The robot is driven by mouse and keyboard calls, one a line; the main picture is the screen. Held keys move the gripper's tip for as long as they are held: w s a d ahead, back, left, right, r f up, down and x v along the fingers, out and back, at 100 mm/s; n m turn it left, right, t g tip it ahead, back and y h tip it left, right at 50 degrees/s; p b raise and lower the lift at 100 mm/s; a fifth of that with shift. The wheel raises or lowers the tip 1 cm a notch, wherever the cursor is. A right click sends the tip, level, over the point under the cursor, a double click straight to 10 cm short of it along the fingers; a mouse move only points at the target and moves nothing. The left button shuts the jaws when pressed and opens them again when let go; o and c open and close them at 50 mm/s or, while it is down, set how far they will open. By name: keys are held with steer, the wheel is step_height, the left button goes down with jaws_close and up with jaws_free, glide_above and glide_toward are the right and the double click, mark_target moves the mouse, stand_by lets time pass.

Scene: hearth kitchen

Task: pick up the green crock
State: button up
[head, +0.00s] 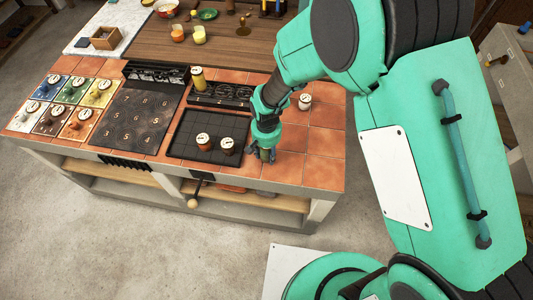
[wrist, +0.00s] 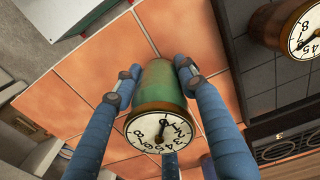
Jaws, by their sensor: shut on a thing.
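The green crock (wrist: 160,92) shows in the wrist view as a green cylinder with brown bands and a white numbered dial on its end. My gripper (wrist: 155,75) has its blue fingers on both sides of the crock and is shut on it. In the head view my gripper (head: 263,153) is low over the terracotta tiles at the right of the black tray. The crock (head: 265,155) is mostly hidden there between the fingers. I cannot tell whether it touches the tiles.
A black tray (head: 183,147) holds two brown crocks with white dials (head: 203,140). Another crock (head: 304,102) stands on the tiles behind my gripper. A yellow crock (head: 198,78) stands near the back. Coloured squares with several crocks lie at left. Tiles at right (head: 325,140) are clear.

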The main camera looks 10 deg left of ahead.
steer(key=r, duration=0.2)
steer(key=s, duration=0.1)
steer(key=shift+d+r+p, duration=0.25)
steer(key=shift+r+p, duration=0.15)
steer(key=s+d+p, duration=0.1)
steer(key=s+d, duration=0.3)
steer(key=s, duration=0.2)
steer(key=s+d+r, duration=0.1)
steer(key=s+d, duration=0.2)
steer(key=s, duration=0.3)
steer(key=shift+s+d+p, duration=0.35)
steer(key=shift+s, duration=0.05)
